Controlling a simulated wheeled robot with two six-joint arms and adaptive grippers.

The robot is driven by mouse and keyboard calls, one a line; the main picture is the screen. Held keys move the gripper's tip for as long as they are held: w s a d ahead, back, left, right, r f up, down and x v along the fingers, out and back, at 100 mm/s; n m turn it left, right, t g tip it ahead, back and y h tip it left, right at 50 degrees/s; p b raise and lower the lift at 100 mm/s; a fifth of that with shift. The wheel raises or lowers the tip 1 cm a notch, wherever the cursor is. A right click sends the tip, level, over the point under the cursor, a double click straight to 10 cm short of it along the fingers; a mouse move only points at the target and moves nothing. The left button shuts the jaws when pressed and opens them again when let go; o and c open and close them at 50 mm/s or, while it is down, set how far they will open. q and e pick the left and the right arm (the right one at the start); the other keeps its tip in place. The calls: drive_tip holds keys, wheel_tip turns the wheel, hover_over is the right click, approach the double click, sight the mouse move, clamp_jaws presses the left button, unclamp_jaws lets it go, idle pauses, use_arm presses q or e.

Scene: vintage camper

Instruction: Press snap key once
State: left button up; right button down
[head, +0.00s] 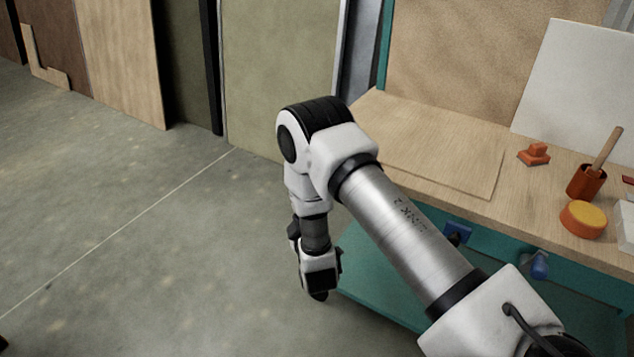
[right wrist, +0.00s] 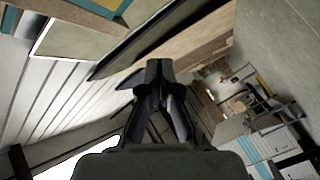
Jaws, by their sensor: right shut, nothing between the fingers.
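My right arm reaches across the head view from the lower right, and its gripper (head: 319,291) hangs downward left of the workbench, over the floor. In the right wrist view the gripper's fingers (right wrist: 159,72) meet at the tips with nothing between them. I cannot identify a snap key for certain. A small stepped orange object (head: 534,154) sits on the bench top, well to the right of the gripper and apart from it. My left gripper is not in view.
The wooden bench top (head: 390,110) has a teal frame and blue knobs (head: 540,264). An orange cup (head: 587,181) with a wooden stick and a round orange-and-yellow item (head: 583,219) stand at its right. A white panel (head: 575,85) leans behind. The floor at left is clear.

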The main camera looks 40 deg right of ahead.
drive_tip(key=w+d, duration=0.3)
drive_tip(key=d, duration=0.5)
drive_tip(key=shift+w+f, duration=0.15)
drive_tip(key=shift+w, duration=0.2)
idle(1.2)
drive_tip(key=shift+w+d, duration=0.15)
drive_tip(key=shift+d, duration=0.2)
drive_tip(key=shift+w+d, duration=0.2)
drive_tip(key=shift+d, duration=0.3)
idle(0.6)
drive_tip(key=shift+a+p, duration=0.1)
drive_tip(key=shift+p, duration=0.2)
drive_tip(key=shift+s+a, duration=0.35)
drive_tip(key=shift+a, duration=0.4)
